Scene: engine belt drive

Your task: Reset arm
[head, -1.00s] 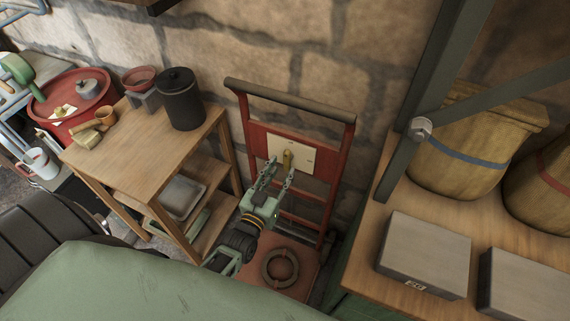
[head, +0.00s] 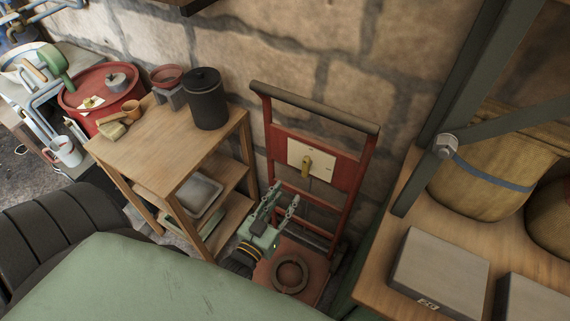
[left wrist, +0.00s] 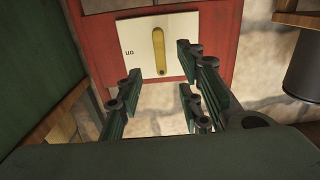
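My left gripper (head: 281,201) is open and empty, in front of the red hand-truck frame (head: 349,165). In the left wrist view its fingers (left wrist: 158,95) stand wide apart with nothing between them. A white plate (head: 296,153) with a yellow lever (head: 307,166) is on the red panel, above and beyond my fingertips and apart from them. The left wrist view also shows the lever (left wrist: 159,52), upright, on the plate (left wrist: 184,31), with small dark lettering beside it. My right gripper is not in view.
A wooden shelf table (head: 163,140) with a black canister (head: 206,100) stands to the left. A workbench (head: 378,250) with grey boxes (head: 440,271) is on the right. A dark ring (head: 290,273) lies on the hand truck's base, below my gripper. A stone wall is behind.

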